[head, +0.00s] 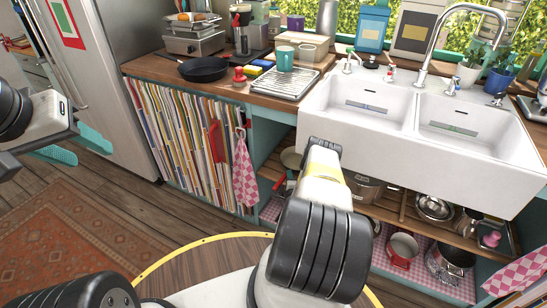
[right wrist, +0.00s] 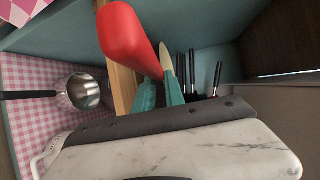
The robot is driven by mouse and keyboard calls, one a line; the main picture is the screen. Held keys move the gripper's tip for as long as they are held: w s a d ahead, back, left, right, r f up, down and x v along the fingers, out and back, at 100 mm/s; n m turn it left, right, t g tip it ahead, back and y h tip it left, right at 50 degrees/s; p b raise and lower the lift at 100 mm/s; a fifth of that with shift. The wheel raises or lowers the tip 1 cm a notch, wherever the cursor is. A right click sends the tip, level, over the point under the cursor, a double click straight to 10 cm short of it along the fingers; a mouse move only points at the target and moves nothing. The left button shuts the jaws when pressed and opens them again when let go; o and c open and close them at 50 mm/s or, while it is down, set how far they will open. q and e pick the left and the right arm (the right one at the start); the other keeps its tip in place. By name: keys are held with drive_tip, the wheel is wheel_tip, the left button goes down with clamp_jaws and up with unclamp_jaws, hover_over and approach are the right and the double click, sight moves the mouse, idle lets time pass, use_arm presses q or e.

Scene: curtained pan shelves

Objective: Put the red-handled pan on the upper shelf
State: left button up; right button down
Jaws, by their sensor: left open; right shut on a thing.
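The red handle of the pan (right wrist: 130,38) fills the upper middle of the right wrist view, close to the camera. My right gripper (right wrist: 160,92) has its teal fingers shut on it. The pan's body cannot be made out in that view. In the head view, a red handle (head: 280,183) shows at the left of the shelf opening, partly behind my right arm, which hides the right gripper. The upper shelf (head: 390,207) is a wooden board under the sink. My left gripper (head: 74,146) is open and empty at the far left, in front of the fridge.
A steel saucepan (right wrist: 82,90) lies on the pink-checked lower level. Several black handles (right wrist: 191,72) stand beyond my right fingers. The sink (head: 330,115) overhangs the shelves. A checked towel (head: 245,172) hangs at the left.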

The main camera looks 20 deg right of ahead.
drive_tip(key=shift+f, duration=0.4)
drive_tip(key=shift+f, duration=0.85)
idle(0.5)
drive_tip(key=c, duration=1.3)
unclamp_jaws()
drive_tip(key=shift+f, duration=0.2)
drive_tip(key=c, duration=0.4)
drive_tip(key=shift+s+r, duration=0.1)
